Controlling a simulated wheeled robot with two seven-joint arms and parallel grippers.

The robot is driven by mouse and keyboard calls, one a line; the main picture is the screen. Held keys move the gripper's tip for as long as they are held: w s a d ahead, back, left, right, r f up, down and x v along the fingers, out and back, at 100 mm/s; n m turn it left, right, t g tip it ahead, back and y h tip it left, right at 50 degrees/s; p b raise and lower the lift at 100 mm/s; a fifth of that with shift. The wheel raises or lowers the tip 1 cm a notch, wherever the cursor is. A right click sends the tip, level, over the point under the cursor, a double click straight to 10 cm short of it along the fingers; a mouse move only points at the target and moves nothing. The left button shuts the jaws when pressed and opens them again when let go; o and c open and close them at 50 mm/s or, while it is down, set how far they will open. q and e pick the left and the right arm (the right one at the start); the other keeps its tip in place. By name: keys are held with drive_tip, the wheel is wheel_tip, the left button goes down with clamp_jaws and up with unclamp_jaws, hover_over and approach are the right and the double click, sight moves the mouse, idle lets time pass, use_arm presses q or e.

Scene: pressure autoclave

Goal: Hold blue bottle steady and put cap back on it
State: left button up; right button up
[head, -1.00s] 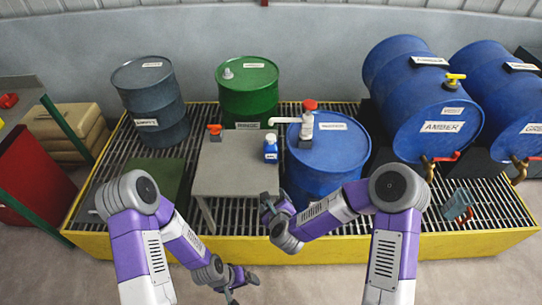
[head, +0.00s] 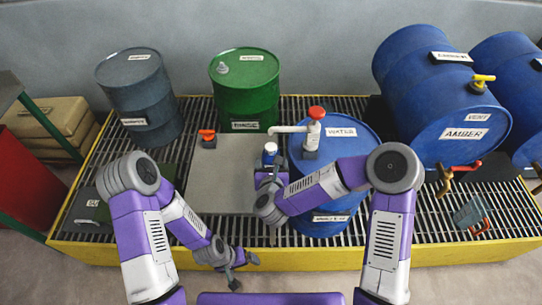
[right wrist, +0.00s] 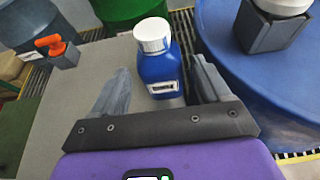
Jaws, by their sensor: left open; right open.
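The blue bottle (head: 269,152) stands upright near the right edge of the grey table (head: 215,180). A white cap (right wrist: 153,35) sits on top of the bottle in the right wrist view; whether it is screwed tight I cannot tell. My right gripper (right wrist: 160,66) is open, with one finger on each side of the blue bottle (right wrist: 160,75) and visible gaps between. In the head view the right gripper (head: 268,178) partly hides the bottle's lower part. My left gripper (head: 246,272) is open and empty, low in front of the yellow-edged grating, away from the bottle.
A blue water drum (head: 345,160) with a red-topped white pump (head: 314,130) stands just right of the table. An orange-handled piece (head: 207,135) is at the table's back left. Green (head: 246,95) and grey (head: 140,100) drums stand behind. The table's middle is clear.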

sight(271, 155)
drive_tip(key=shift+s, duration=0.1)
drive_tip(key=shift+x, duration=1.25)
drive_tip(key=b+x, duration=0.2)
drive_tip(key=x, duration=0.2)
drive_tip(key=shift+a+f, duration=0.1)
drive_tip(key=shift+f, duration=0.15)
drive_tip(key=shift+w, duration=0.55)
drive_tip(key=shift+c, duration=0.4)
drive_tip(key=c, duration=0.9)
